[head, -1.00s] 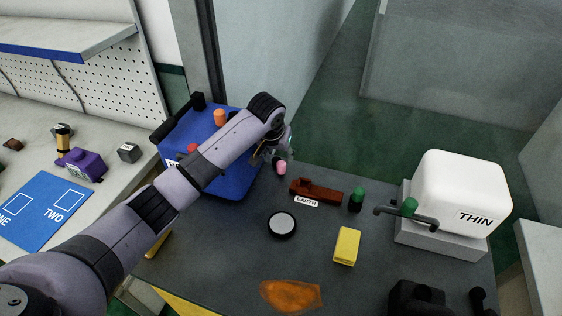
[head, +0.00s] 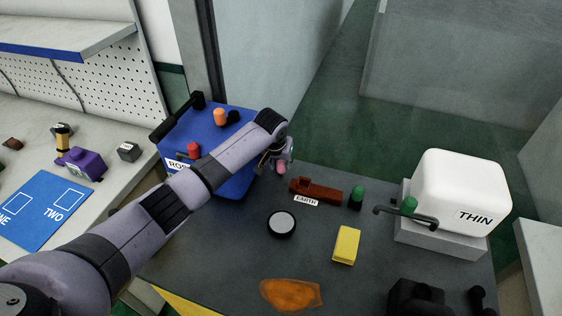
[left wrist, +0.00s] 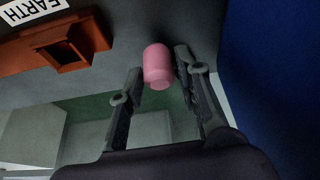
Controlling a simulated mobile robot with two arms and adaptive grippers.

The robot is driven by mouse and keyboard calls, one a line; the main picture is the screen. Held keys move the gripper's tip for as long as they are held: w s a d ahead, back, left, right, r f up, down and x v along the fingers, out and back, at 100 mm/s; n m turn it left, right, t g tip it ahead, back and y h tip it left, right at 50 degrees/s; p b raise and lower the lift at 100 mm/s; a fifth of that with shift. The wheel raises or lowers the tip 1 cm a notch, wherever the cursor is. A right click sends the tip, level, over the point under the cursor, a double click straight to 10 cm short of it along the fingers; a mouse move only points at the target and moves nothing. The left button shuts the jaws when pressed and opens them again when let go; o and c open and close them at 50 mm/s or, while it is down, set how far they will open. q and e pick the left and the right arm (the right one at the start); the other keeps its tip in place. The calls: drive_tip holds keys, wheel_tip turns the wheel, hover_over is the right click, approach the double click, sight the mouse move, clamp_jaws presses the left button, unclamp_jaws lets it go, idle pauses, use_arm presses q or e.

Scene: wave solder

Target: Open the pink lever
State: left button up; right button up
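The pink lever (head: 281,169) is a small rounded pink knob beside the blue box, left of the brown EARTH block. My left gripper (head: 274,158) is at the lever, and its arm crosses the blue box. In the left wrist view the pink lever (left wrist: 158,67) shows between the two spread fingertips. It is close to the right finger, and a gap shows on the left finger's side. Whether either finger touches it I cannot tell. The lever's base is hidden. I do not see my right gripper.
The blue box (head: 232,184) with red and orange knobs stands partly under my left arm. The brown EARTH block (head: 318,190), a green knob (head: 357,195), a round black-rimmed disc (head: 282,223) and a yellow block (head: 346,245) are nearby. The white THIN tank (head: 462,190) stands at the right.

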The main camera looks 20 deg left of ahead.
use_arm(q)
clamp_jaws()
drive_tip(key=shift+w+d+r+n+y+p, duration=0.15)
drive_tip(key=shift+d+n+p, duration=0.15)
drive_tip(key=shift+n+p, duration=0.25)
drive_tip(key=shift+w+d+r+n+y+p, duration=0.15)
drive_tip(key=shift+d+n+p, duration=0.15)
drive_tip(key=shift+p, duration=0.3)
drive_tip(key=shift+w+d+f+n, duration=0.1)
drive_tip(key=shift+w+f+n, duration=0.1)
drive_tip(key=shift+n, duration=0.45)
drive_tip(key=shift+w+d+f+n+y, duration=0.1)
drive_tip(key=shift+w+n+y, duration=0.2)
drive_tip(key=shift+n+y, duration=0.55)
drive_tip(key=shift+h, duration=0.25)
drive_tip(key=shift+o, duration=1.9)
unclamp_jaws()
drive_tip(key=v, duration=1.2)
drive_tip(key=shift+w, duration=0.3)
